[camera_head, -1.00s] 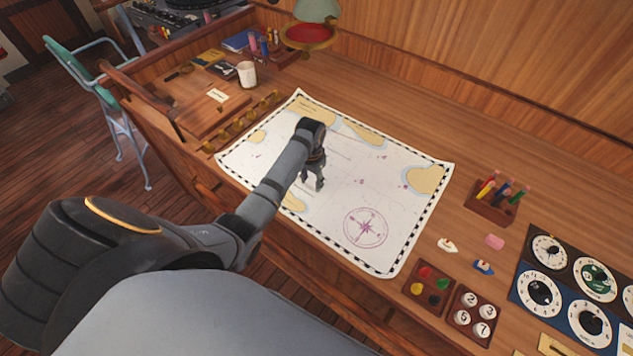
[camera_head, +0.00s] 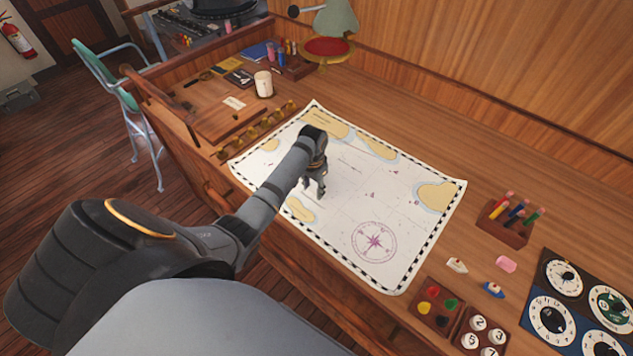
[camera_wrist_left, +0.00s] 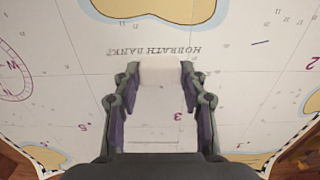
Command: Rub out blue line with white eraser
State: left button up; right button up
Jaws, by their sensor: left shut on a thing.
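My left gripper (camera_head: 318,190) is over the middle of the paper chart (camera_head: 400,255), left of and above its purple compass rose. In the left wrist view my left gripper (camera_wrist_left: 160,78) is shut on the white eraser (camera_wrist_left: 160,68), a pale block between its fingertips. A short blue line (camera_wrist_left: 260,42) lies on the chart to the right of the eraser in the wrist view, apart from it. I cannot make the line out in the head view. I cannot tell whether the eraser touches the paper. My right gripper is not in view.
A pen holder (camera_head: 503,222), a pink block (camera_head: 506,264), small toy boats (camera_head: 493,289) and a tray of coloured pieces (camera_head: 436,306) stand right of the chart. The chart around the gripper is clear.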

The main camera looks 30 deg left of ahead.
pick_arm(q)
jog(key=shift+s+a, duration=0.1)
jog(key=shift+a, duration=0.65)
jog(key=shift+s+a, duration=0.1)
jog(key=shift+a, duration=1.05)
jog(key=shift+s+a, duration=0.15)
jog(key=shift+a, duration=1)
jog(key=shift+a, duration=0.1)
jog(key=shift+s+a, duration=0.1)
jog(key=shift+a, duration=1)
jog(key=shift+s+a, duration=0.1)
jog(key=shift+a, duration=1)
